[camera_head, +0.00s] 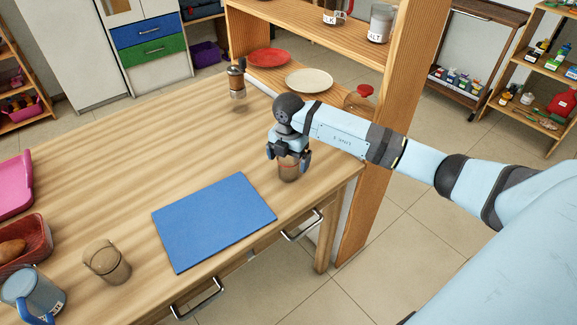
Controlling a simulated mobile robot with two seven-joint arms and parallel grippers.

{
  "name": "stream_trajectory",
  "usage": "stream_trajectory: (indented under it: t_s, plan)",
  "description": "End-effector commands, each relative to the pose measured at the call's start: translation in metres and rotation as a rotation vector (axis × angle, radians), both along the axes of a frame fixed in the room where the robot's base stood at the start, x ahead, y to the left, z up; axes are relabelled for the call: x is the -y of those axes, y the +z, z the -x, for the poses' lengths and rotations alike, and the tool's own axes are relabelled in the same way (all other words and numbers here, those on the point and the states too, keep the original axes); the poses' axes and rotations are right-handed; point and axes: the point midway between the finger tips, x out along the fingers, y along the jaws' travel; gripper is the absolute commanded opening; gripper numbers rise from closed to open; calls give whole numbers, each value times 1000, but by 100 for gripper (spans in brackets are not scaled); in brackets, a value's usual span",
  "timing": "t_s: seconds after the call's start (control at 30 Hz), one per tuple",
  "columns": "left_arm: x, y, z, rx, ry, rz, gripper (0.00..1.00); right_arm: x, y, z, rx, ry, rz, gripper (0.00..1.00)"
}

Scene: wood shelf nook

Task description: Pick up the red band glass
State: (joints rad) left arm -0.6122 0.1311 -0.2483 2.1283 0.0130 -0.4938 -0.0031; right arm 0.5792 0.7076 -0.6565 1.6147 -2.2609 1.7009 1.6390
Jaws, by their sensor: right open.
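The red band glass (288,174) stands upright on the wooden table near its right end, a clear tumbler with a thin red band. My right gripper (289,158) reaches down over it from above, with one blue-tipped finger on each side of the glass. The gripper is open, and I cannot tell whether the fingers touch the glass. The gripper hides the glass's top. My left gripper is not in view.
A blue mat (213,221) lies left of the glass. A second clear glass (107,263), a blue mug (33,294), a red basket (22,245) and a pink tray (12,184) are further left. A pepper mill (237,84) stands behind. A wooden shelf (400,110) rises close to my right arm.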

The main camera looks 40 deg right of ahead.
Motion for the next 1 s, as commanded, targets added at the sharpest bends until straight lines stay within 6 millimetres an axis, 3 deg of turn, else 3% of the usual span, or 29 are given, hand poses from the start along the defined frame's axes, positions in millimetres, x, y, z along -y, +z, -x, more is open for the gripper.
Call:
stream_trajectory:
  t_s: [0.07, 0.3, 0.73, 0.87, 1.0]
  plan:
    - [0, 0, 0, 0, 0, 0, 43, 0, 0, 0, 0, 0, 0, 94]
    - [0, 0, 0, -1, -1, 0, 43, 0, 1, 0, 0, 0, 0, 39]
    - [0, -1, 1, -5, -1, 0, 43, 0, 11, 0, 2, 1, -1, 37]
    - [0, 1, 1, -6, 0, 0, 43, 1, 29, -1, 4, 1, 0, 37]
    - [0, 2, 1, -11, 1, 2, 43, 0, 61, -1, 6, 0, 1, 37]
